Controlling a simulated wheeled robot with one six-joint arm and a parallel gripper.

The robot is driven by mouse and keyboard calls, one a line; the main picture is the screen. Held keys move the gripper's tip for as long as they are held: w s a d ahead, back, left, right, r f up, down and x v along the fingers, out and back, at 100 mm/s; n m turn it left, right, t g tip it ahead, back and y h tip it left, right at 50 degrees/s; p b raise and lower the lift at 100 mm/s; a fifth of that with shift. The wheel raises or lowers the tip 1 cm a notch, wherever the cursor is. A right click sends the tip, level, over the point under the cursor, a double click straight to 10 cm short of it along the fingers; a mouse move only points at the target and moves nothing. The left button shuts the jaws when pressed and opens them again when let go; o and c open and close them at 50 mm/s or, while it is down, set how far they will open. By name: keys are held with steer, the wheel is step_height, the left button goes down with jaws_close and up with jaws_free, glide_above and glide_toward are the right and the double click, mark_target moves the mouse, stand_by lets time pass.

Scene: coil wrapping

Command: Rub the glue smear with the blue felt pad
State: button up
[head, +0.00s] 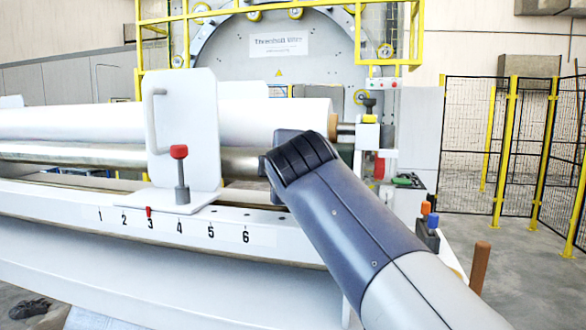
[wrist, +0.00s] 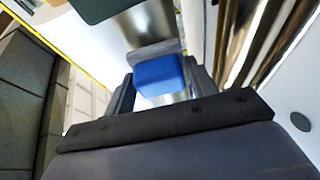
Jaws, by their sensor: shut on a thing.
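The blue felt pad (wrist: 158,76) shows in the wrist view as a rounded blue block. My gripper (wrist: 162,88) is shut on it, with one dark finger on each side. A grey part lies against the pad's far edge. In the head view my arm hides the gripper and the pad, beside the roller end of the machine. I cannot make out the glue smear in either view.
A white roll (head: 70,122) lies above a metal roller (head: 60,154). A white upright plate (head: 187,110) with a red-knobbed lever (head: 180,152) stands on the numbered rail (head: 215,232). Yellow-posted fencing (head: 508,150) is at the right. A brown post (head: 480,266) stands right of my arm.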

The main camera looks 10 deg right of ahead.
steer(key=shift+w+a, duration=0.3)
steer(key=shift+a, duration=0.65)
steer(key=shift+w+a, duration=0.3)
steer(key=shift+a, duration=0.6)
steer(key=shift+s+a+r+b, duration=0.2)
steer(key=shift+s+a, duration=0.1)
steer(key=shift+s, duration=0.65)
steer(key=shift+s+a+r+b, duration=0.25)
steer(key=shift+s+a, duration=0.1)
steer(key=shift+s, duration=0.55)
steer(key=shift+s+a+r+b, duration=0.2)
steer(key=shift+s+a, duration=0.1)
steer(key=shift+s, duration=0.65)
steer(key=shift+s, duration=0.1)
steer(key=shift+s+a+r, duration=0.15)
steer(key=shift+s+a, duration=0.15)
steer(key=shift+s, duration=0.35)
steer(key=shift+s+a+r, duration=0.15)
steer(key=shift+s+a, duration=0.1)
steer(key=shift+s, duration=0.4)
steer(key=shift+w, duration=0.1)
steer(key=w+d+f+p, duration=0.1)
steer(key=w+d, duration=0.2)
steer(key=w, duration=0.3)
steer(key=shift+w+f+p, duration=0.15)
steer(key=shift+f+p, duration=0.05)
steer(key=shift+p, duration=0.2)
